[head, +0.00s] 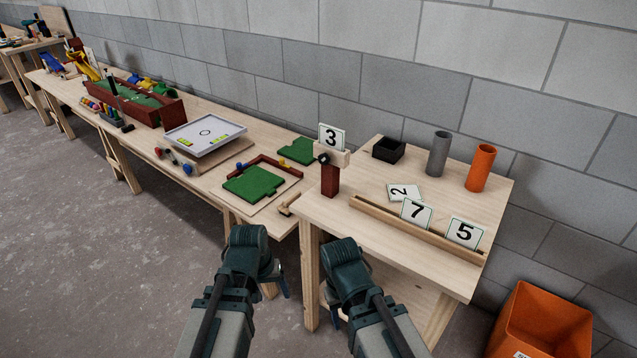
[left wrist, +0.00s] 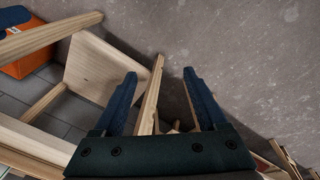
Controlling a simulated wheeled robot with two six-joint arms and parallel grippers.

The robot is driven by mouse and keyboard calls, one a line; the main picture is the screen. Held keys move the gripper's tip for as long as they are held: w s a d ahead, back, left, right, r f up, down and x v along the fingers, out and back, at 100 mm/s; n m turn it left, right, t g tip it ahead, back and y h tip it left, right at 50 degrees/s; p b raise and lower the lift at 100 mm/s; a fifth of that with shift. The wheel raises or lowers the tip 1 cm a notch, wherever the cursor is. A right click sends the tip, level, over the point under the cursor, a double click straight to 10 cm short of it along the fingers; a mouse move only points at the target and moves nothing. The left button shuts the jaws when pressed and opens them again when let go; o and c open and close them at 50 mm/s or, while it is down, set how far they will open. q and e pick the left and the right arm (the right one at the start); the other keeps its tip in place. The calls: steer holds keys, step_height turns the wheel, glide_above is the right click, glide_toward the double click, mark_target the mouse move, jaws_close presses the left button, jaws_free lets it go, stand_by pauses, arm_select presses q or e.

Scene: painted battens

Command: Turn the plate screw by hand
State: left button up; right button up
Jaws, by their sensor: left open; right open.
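A number plate "3" (head: 331,138) stands upright in a pale wooden block (head: 340,158) on top of a dark red post (head: 330,181) at the left edge of the near table. A round black knob (head: 323,158), which looks like the plate screw, sits on the block's left front. My left gripper (head: 280,287) hangs below and left of the post, in front of the table, mostly hidden by its arm. In the left wrist view my left gripper (left wrist: 165,85) is open and empty, with a table leg behind it. My right gripper (head: 328,305) is low by the table's front, open, partly hidden.
The near table (head: 375,225) holds plates "2" (head: 403,192), "7" (head: 416,214) and "5" (head: 465,233), a slotted rail (head: 400,228), a black box (head: 388,151), a grey tube (head: 438,154) and an orange tube (head: 481,168). An orange bin (head: 540,325) stands at right.

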arm_select(q)
step_height(320, 180, down, 3)
steer(key=w+n+h+b, duration=0.1)
steer(key=w+n+b, duration=0.1)
steer(key=n+t+h, duration=0.8)
steer(key=n+t, duration=0.5)
steer(key=n, duration=1.6)
glide_toward(322, 160)
steer(key=x, duration=0.8)
steer(key=shift+w+d, duration=0.2)
steer(key=shift+w, duration=0.05)
arm_select(e)
step_height(322, 160, down, 4)
steer(key=shift+r, duration=0.2)
arm_select(q)
jaws_close()
